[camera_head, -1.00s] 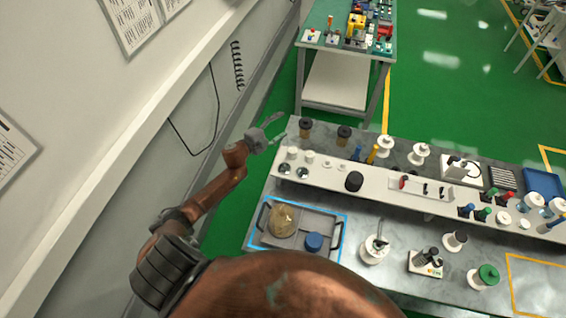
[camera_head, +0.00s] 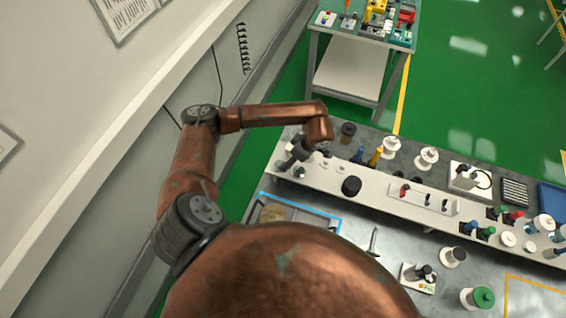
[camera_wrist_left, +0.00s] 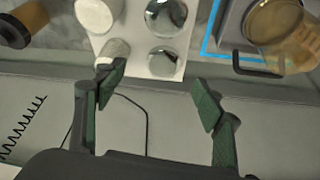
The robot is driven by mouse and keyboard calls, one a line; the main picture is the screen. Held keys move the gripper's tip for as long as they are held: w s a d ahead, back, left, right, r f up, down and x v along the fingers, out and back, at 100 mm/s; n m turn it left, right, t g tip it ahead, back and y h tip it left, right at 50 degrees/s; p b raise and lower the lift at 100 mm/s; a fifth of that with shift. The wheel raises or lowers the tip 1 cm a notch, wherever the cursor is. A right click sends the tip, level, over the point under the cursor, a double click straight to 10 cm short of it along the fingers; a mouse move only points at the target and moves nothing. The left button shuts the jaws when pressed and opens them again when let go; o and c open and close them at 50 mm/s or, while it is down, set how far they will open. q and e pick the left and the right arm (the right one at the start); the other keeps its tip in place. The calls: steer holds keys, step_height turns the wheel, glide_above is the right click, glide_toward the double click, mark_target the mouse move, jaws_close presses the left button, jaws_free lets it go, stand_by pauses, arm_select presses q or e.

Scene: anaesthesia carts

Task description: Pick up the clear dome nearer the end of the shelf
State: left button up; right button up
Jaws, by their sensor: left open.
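Two clear domes with a mirror-like sheen stand near the end of the white shelf (camera_head: 330,180). In the left wrist view, the dome nearer the shelf end (camera_wrist_left: 163,62) sits close to its edge, and the other dome (camera_wrist_left: 165,17) is farther along. My left gripper (camera_wrist_left: 157,90) is open and empty, its fingers spread beyond the shelf edge on either side of the nearer dome's line. In the head view my left gripper (camera_head: 289,164) points down over the shelf end and partly hides the domes. My right gripper is not in view.
White cylinders (camera_wrist_left: 112,50) stand beside the domes, one close to my left finger. A tray with blue edging (camera_head: 330,216) and a jar (camera_wrist_left: 275,30) lie to the right. A black knob (camera_head: 351,186) and several tools stand farther along. A wall borders the left.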

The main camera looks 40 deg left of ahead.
mark_target(280, 165)
arm_select(q)
steer(key=shift+s+a+f+p, duration=0.3)
steer(key=shift+a+f, duration=0.1)
steer(key=shift+f, duration=0.2)
steer(key=shift+s+a+f+p, duration=0.15)
steer(key=shift+a+f+p, duration=0.2)
steer(key=shift+f, duration=0.25)
steer(key=p+x, duration=0.2)
steer(key=x, duration=0.1)
steer(key=shift+f, duration=0.3)
steer(key=shift+a+f, duration=0.15)
steer(key=shift+f, duration=0.35)
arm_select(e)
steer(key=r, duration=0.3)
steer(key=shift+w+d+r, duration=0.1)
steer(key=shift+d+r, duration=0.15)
arm_select(q)
steer(key=shift+c, duration=0.6)
steer(key=c, duration=1.1)
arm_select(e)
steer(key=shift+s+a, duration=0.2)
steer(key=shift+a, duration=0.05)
